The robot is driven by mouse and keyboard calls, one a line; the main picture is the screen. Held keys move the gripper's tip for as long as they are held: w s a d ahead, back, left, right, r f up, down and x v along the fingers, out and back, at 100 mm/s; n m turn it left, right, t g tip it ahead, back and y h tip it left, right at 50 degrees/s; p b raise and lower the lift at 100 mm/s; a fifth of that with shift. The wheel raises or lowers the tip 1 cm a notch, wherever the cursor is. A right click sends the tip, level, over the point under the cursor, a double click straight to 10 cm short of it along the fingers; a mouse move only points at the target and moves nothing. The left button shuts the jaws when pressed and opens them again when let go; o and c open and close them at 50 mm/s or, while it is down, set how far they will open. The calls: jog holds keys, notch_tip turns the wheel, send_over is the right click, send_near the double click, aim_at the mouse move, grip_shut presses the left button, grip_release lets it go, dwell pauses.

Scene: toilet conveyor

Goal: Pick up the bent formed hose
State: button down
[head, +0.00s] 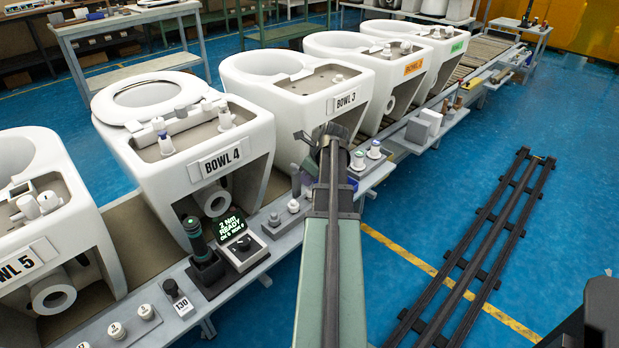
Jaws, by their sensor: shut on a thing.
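My gripper (325,138) is at the far end of my arm, in front of the bowl marked BOWL 3 (345,80). It is small and dark here, and my own arm hides most of it. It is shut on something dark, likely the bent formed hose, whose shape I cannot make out. No other bent hose is clearly visible.
A grey side shelf (180,312) runs along the bowls, holding a torque tool with a READY display (235,228) and several small fittings. BOWL 4 (228,160) stands to the left. Dark rails (470,270) lie on the open blue floor at right.

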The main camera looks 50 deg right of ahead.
jog(key=shift+r, duration=0.15)
jog(key=shift+r+p, duration=2.15)
jog(key=shift+p, duration=0.1)
